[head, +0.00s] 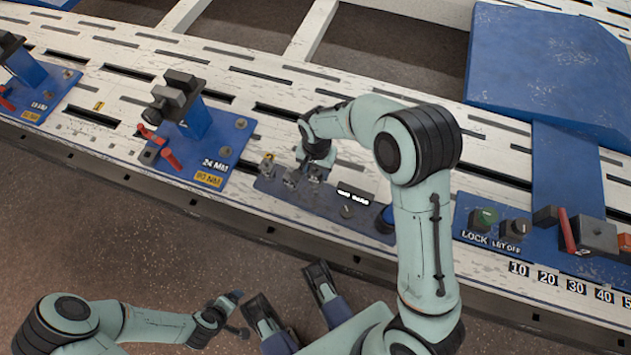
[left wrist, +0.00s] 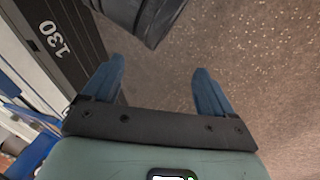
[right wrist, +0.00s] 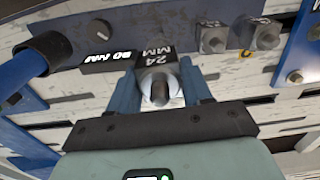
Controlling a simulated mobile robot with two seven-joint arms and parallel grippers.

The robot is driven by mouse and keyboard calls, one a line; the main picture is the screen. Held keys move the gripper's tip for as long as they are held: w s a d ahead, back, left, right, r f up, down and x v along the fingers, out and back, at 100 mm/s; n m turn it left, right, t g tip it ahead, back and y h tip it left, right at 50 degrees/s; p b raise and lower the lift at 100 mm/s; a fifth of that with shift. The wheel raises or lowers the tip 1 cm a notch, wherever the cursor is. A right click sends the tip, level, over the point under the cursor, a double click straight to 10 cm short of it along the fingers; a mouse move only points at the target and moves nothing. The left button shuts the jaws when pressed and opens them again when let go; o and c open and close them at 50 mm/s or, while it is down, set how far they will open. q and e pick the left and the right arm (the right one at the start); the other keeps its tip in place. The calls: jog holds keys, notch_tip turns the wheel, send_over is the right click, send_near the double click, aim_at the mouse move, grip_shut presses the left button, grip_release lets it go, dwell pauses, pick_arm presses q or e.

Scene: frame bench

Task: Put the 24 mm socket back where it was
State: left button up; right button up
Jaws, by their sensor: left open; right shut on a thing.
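In the head view my right gripper (head: 317,155) is over the blue socket rack (head: 330,205) and partly hides the socket. I cannot tell whether the socket is seated or slightly raised. My left gripper (left wrist: 157,90) is open and empty over the brown floor; it also shows at the lower left of the head view (head: 238,312).
Two other sockets, one (right wrist: 213,38) and another (right wrist: 263,35), stand along the rack. A blue clamp station (head: 195,135) marked "24 MM" is left of the rack. A control panel (head: 495,232) with knobs is to the right. The white slotted bench surrounds them.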

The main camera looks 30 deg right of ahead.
aim_at(316, 175)
notch_tip(316, 175, down, 2)
jog(key=shift+f+b, duration=0.4)
jog(key=shift+f, duration=0.4)
notch_tip(316, 175, down, 4)
jog(key=shift+r+b, duration=0.2)
jog(key=shift+b, duration=0.35)
pick_arm(q)
jog(key=f, duration=0.1)
jog(key=a+f, duration=0.1)
jog(key=f, duration=0.1)
jog(key=shift+s+a, duration=0.15)
jog(key=shift+s, duration=0.1)
jog(key=shift+f, duration=0.1)
pick_arm(e)
jog(key=shift+f, duration=0.55)
jog(key=o, duration=1.3)
pick_arm(q)
jog(key=shift+s+f+g, duration=0.3)
jog(key=shift+s+f, duration=0.05)
jog(key=shift+s, duration=0.05)
pick_arm(e)
jog(key=shift+r, duration=0.1)
